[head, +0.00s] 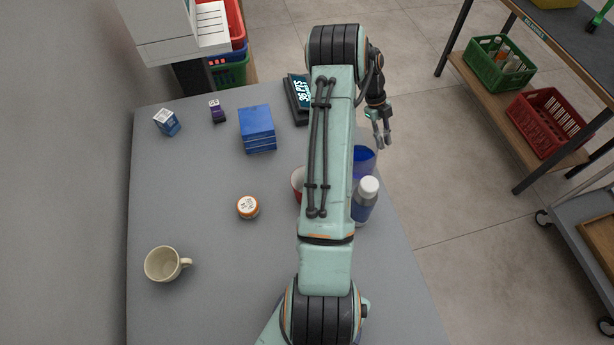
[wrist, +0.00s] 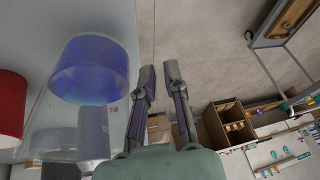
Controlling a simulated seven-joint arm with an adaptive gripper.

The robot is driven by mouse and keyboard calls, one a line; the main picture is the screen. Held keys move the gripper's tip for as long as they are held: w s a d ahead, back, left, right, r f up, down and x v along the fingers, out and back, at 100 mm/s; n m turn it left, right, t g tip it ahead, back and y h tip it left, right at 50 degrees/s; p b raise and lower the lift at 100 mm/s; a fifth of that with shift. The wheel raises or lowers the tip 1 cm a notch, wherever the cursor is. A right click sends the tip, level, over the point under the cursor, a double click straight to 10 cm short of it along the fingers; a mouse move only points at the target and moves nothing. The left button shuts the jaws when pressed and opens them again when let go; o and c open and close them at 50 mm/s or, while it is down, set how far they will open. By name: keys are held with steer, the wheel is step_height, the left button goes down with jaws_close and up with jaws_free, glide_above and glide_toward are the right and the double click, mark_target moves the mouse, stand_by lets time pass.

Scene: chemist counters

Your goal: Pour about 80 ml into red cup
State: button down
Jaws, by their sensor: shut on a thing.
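The red cup (head: 297,185) is mostly hidden behind my arm in the head view. Part of it shows at the left edge of the wrist view (wrist: 10,108).
A dark scale (head: 299,100) with a lit display is partly behind my arm. A shelf unit (head: 505,85) stands far right.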

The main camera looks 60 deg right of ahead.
mark_target(375, 133)
steer(key=a+r+g+h, duration=0.1)
steer(key=r, duration=0.1)
steer(key=w+a+r+g+h, duration=0.1)
steer(key=r+h, duration=0.1)
steer(key=w+a+r+m+g+h, duration=0.1)
steer(key=a+r, duration=0.1)
steer(key=shift+w+r, duration=0.15)
steer(key=shift+w, duration=0.05)
steer(key=shift+w+a+r+m+g+h+p, duration=0.15)
steer(key=shift+a+r+m+g+h+p, duration=0.15)
steer(key=shift+r+h, duration=0.3)
steer(key=shift+w+a+r+m+g+h+p, duration=0.1)
steer(key=shift+a+r+g+h+p, duration=0.15)
steer(key=shift+r+g+h, duration=0.35)
steer(key=shift+w+a+r+h+p, duration=0.15)
steer(key=shift+a+r+h+p, duration=0.2)
steer(key=shift+r, duration=0.2)
steer(key=shift+w+a+r+g+h+p, duration=0.15)
steer(key=shift+a+r+g+h+p, duration=0.1)
steer(key=shift+r+g+p, duration=0.2)
steer(key=shift+r+m, duration=0.1)
steer(key=shift+m, duration=0.2)
steer(key=shift+w+a+r+g+h+p, duration=0.4)
steer(key=shift+r+h+p, duration=0.25)
steer(key=shift+p, duration=0.65)
steer(key=shift+s, duration=0.1)
